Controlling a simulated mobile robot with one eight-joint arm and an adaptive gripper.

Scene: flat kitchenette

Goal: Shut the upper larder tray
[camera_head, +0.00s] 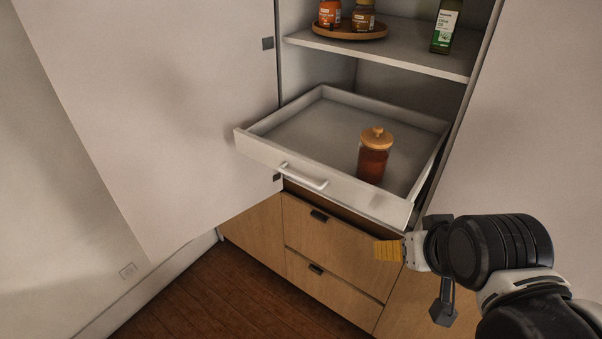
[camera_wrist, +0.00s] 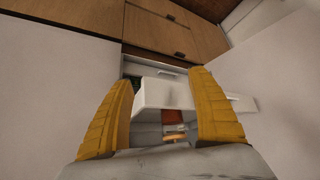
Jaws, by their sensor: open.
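The upper larder tray (camera_head: 270,152) is pulled out of the tall cupboard. It is pale grey with a white bar handle (camera_head: 303,176) on its front. A glass jar (camera_head: 373,160) with dark red-brown contents and a wooden lid stands upright in it, towards the right. My gripper (camera_head: 388,250) is to the right of and below the tray front, apart from it, with yellow fingers. In the wrist view my gripper (camera_wrist: 163,82) is open and empty. The tray (camera_wrist: 168,95) and the jar (camera_wrist: 173,118) show beyond and between the fingers, partly hidden by them.
A cupboard door (camera_head: 160,100) stands open at the left, close to the tray's left corner. Wooden drawers (camera_head: 335,240) are shut below. The shelf above (camera_head: 400,48) holds a round wooden tray (camera_head: 335,32) with jars, and a green bottle (camera_head: 445,28). The floor in front is clear.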

